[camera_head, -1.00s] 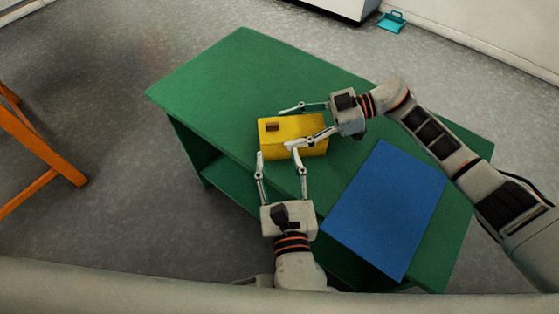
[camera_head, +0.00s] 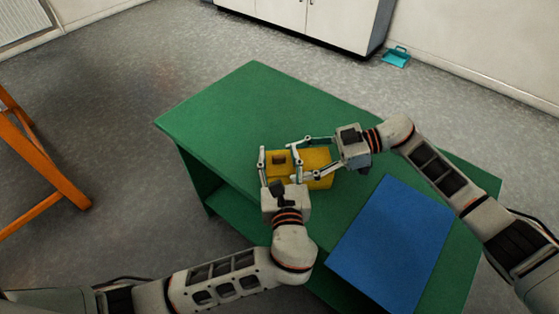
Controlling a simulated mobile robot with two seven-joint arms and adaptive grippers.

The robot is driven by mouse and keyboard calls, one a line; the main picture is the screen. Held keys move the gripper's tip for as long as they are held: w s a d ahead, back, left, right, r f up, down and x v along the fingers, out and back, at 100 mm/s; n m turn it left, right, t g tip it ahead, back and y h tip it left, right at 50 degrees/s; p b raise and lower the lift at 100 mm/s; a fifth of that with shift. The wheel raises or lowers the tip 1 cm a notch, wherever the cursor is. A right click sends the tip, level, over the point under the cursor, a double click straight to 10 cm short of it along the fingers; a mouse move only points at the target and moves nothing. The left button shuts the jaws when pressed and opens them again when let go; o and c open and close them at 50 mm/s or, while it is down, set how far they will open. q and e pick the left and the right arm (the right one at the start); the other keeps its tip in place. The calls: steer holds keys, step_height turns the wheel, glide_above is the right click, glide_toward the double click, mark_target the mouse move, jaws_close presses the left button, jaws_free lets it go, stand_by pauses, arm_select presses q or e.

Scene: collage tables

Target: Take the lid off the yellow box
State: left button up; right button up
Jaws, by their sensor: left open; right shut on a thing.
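The yellow box (camera_head: 318,158) stands on the green table. A small brown handle (camera_head: 278,160) shows on the left part of its top. The seam between lid and box is too small to make out. My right gripper (camera_head: 307,158) reaches in from the right and is shut on the yellow box, one finger along its far side and one along its near side. My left gripper (camera_head: 277,149) is open at the box's near left, with its fingers on either side of the handle. Whether they touch it I cannot tell. The two grippers are very close together and hide parts of the box.
A blue sheet (camera_head: 392,243) lies on the right part of the green table (camera_head: 240,105). The table's far left is clear. An orange wooden frame (camera_head: 45,163) stands at the left, a white cabinet (camera_head: 320,20) at the back, and a teal dustpan (camera_head: 396,57) on the floor.

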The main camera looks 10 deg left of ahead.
arm_select(q)
jaws_close()
steer(key=shift+r, duration=0.35)
stand_by(0.7)
steer(key=shift+r, duration=1)
arm_select(e)
steer(key=shift+d+f, duration=0.1)
steer(key=shift+f, duration=0.05)
arm_select(q)
steer(key=shift+a+r, duration=0.15)
steer(key=shift+r, duration=1.9)
arm_select(e)
steer(key=shift+f, duration=0.1)
arm_select(q)
steer(key=shift+f, duration=0.1)
arm_select(e)
steer(key=o, duration=1.6)
steer(key=shift+c, duration=0.2)
arm_select(q)
steer(key=shift+f, duration=0.1)
arm_select(e)
steer(key=shift+o, duration=0.7)
